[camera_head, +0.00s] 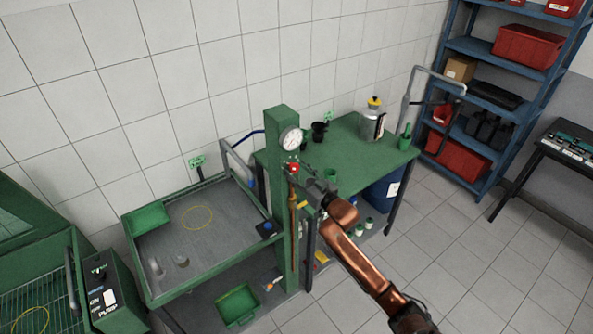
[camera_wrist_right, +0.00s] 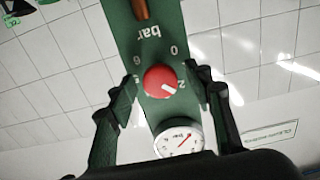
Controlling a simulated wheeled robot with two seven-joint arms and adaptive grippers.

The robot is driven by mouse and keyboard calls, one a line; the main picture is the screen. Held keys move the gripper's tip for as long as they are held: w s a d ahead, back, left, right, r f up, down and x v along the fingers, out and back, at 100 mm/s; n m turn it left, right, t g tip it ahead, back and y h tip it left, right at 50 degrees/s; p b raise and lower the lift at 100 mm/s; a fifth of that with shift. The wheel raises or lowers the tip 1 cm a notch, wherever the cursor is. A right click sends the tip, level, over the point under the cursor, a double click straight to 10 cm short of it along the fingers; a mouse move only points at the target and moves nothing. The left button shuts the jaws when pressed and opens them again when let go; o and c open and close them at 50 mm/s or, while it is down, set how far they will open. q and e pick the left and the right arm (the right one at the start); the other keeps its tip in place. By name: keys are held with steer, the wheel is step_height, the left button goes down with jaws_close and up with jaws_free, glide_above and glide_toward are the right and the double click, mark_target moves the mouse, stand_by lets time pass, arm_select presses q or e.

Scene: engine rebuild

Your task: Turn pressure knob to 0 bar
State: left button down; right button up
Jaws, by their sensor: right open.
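The red pressure knob (camera_wrist_right: 160,81) sits on a green post (camera_wrist_right: 135,45) marked "bar" with several printed numbers. A white line on the knob points to the lower right in the right wrist view, between the 2 and the gauge side, away from the 0 mark. The round white gauge (camera_wrist_right: 178,139) is beside the knob; its needle is off to one side. My right gripper (camera_wrist_right: 160,76) is open, with a finger on either side of the knob and visible gaps. In the head view the knob (camera_head: 294,168) is just beside that gripper. My left gripper is out of view.
A copper-coloured pipe (camera_head: 292,215) runs down the post below the knob. A green washing basin (camera_head: 200,295) stands left.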

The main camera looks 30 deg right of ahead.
steer(key=shift+w, duration=0.15)
steer(key=shift+c, duration=0.4)
steer(key=c, duration=1.1)
